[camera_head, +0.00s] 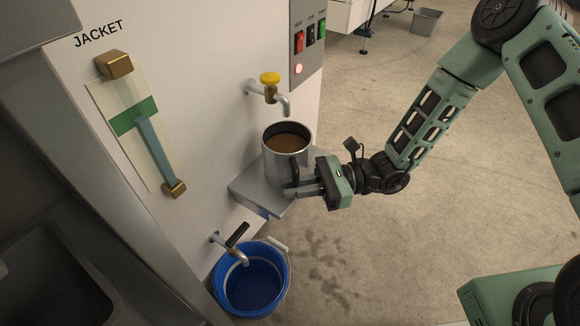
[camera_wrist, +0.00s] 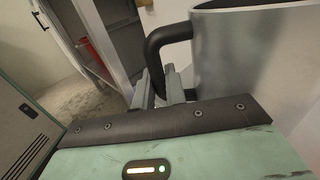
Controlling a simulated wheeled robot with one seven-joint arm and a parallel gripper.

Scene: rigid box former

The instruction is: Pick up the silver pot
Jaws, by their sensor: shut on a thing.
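The silver pot (camera_head: 274,165) stands upright on a small metal shelf (camera_head: 245,192) under a tap, with brown liquid inside. Its dark handle (camera_head: 292,172) points toward my arm. My gripper (camera_head: 294,190) is at the pot's near right side, with its fingers shut on the handle. In the wrist view the pot (camera_wrist: 245,50) fills the upper right, and its black handle (camera_wrist: 158,45) runs down between the two fingers (camera_wrist: 160,90).
A tap with a yellow knob (camera_head: 270,78) has its spout (camera_head: 284,104) just above the pot. A lower tap (camera_head: 236,248) hangs over a blue bucket (camera_head: 222,290) on the floor. The switch panel (camera_head: 307,40) is on the wall behind. The floor to the right is open.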

